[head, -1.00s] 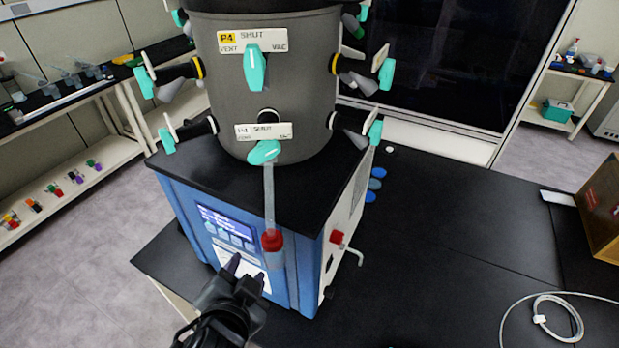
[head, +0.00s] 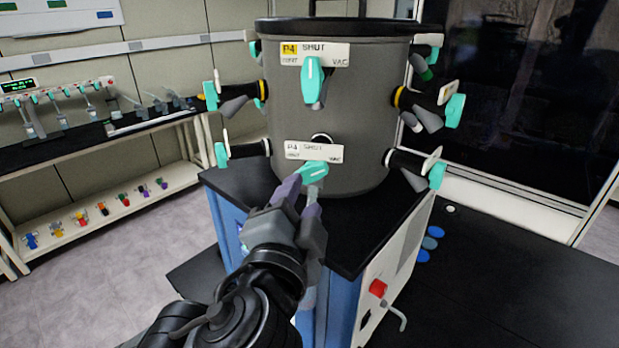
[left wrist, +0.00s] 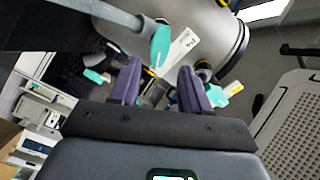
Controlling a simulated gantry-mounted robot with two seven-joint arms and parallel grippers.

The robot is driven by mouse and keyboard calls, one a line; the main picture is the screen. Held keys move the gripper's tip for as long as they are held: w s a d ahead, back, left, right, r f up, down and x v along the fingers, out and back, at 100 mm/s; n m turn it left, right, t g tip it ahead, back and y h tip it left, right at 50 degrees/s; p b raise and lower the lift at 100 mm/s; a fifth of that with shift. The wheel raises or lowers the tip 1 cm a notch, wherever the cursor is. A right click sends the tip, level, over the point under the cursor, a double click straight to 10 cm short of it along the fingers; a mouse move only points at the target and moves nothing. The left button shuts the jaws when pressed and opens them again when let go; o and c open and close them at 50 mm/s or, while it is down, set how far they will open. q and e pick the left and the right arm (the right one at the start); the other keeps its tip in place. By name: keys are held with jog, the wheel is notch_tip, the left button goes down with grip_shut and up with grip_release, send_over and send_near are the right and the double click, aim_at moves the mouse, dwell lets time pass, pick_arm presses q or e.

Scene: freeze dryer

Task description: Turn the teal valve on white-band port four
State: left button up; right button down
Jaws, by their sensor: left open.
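The white-band port four has a white P4 SHUT label (head: 314,152) low on the grey drum. Its teal valve (head: 314,171) sits just below the label, tilted with one end up to the right. My left gripper (head: 302,194) is open just below and in front of this valve, fingers pointing up at it. In the left wrist view a teal handle (left wrist: 161,46) with a grey tube shows beyond and between the open fingers (left wrist: 158,84); contact is not visible. In the head view the gripper hides most of the tube below the valve. My right gripper is not in view.
A yellow-band P4 SHUT label (head: 315,54) and its upright teal valve (head: 313,80) are directly above. Other teal-handled ports (head: 453,110) stick out on both sides. A red knob (head: 378,288) is on the blue-and-white base.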

aim_at(311, 176)
pick_arm(q)
jog(key=x, duration=0.6)
jog(key=shift+w+p, duration=0.25)
jog(key=shift+p, duration=0.1)
grip_shut()
